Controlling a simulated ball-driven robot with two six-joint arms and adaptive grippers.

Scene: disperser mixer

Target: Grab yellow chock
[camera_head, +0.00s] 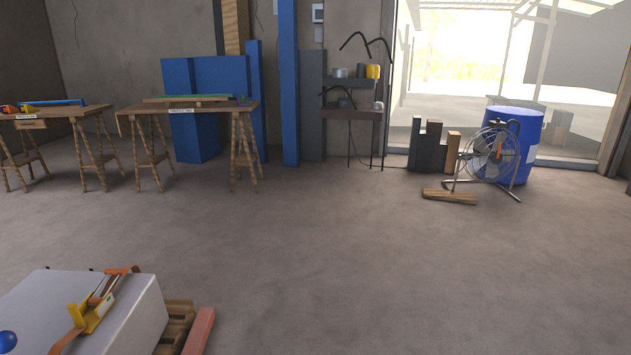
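A yellow piece (98,314) with an upright post lies on top of a white box-like block (148,303) at the lower left. It may be the yellow chock, but its exact shape is hard to make out. Orange-brown strips lie against it. Another small yellow item (373,71) sits on the shelf at the back; I cannot tell what it is. Neither of my grippers shows in the head view.
The white block rests by a wooden pallet (178,322). Trestle tables (245,112) stand at the back left. A fan (488,157), a wooden plank (449,196) and a blue barrel (524,150) stand at the right. The middle concrete floor (330,260) is clear.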

